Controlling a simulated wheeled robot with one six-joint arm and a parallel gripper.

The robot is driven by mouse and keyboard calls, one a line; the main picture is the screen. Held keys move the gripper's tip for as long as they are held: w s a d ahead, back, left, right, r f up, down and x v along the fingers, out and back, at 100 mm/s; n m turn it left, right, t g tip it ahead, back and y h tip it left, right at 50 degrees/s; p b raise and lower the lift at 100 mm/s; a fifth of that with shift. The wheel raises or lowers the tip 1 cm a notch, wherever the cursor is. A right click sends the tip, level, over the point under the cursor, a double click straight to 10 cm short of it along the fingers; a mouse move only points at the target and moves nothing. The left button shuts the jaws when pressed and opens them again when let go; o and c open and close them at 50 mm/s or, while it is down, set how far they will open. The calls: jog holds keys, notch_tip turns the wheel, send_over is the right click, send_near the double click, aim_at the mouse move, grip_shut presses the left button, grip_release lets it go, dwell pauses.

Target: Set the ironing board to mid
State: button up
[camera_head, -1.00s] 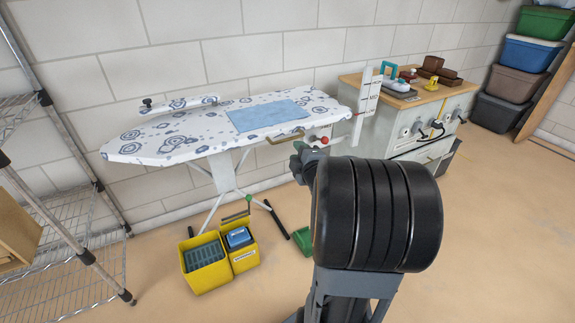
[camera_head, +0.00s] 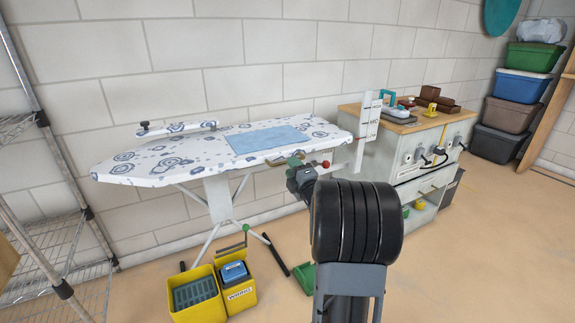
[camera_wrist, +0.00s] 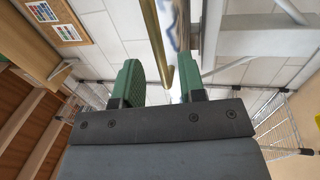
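The ironing board (camera_head: 135,171) stands level against the wall, with a white and blue patterned cover and white crossed legs. A brass bar handle (camera_head: 270,164) shows at its front edge, partly hidden by my gripper (camera_head: 297,162). A red knob (camera_head: 326,164) is just right of the gripper. A white upright plate with dark marks (camera_head: 368,125) stands at the board's right end; its marks are too small to read. In the wrist view, my gripper's green fingers (camera_wrist: 160,80) are apart. The brass bar (camera_wrist: 157,45) shows between them, with gaps on both sides.
A light blue cloth (camera_head: 265,139) lies on the board. Yellow bins (camera_head: 200,310) and a green item (camera_head: 304,277) are on the floor below. A workbench cabinet (camera_head: 410,165) stands right, wire shelving (camera_head: 50,270) left. Floor at the right is clear.

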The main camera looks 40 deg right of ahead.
jog(key=shift+x, duration=1.8)
jog(key=shift+c, duration=0.5)
grip_shut()
